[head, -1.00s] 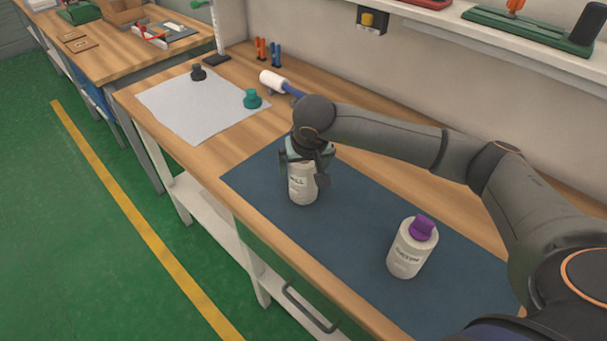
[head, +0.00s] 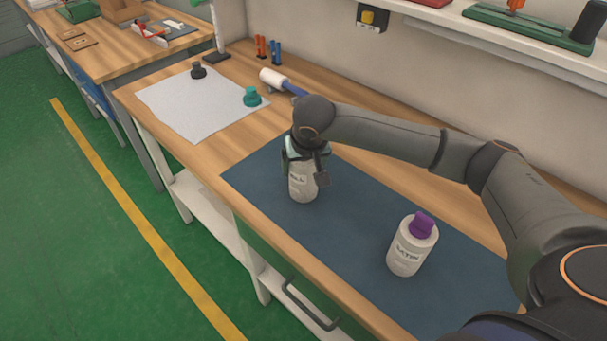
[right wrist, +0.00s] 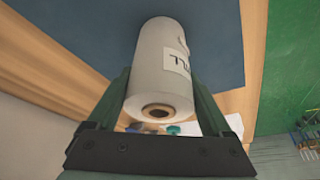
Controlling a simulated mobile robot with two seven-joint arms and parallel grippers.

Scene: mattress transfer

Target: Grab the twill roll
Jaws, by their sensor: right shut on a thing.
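The white roll (head: 303,187) stands upright at the far left part of the blue mat (head: 345,215). Its label is partly covered and shows letters ending in "LL", which fits twill. My right gripper (head: 305,170) comes down from above and is shut on the roll's upper part. In the right wrist view the roll (right wrist: 160,65) lies between the two green fingers (right wrist: 163,105), with its open core facing the camera. I cannot tell whether its base touches the mat. My left gripper is not in view.
A pale sheet (head: 190,110) holds a dark piece (head: 198,71) and a teal piece (head: 251,97). A white roller (head: 273,78) lies near the wall. The mat between the rolls is clear.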

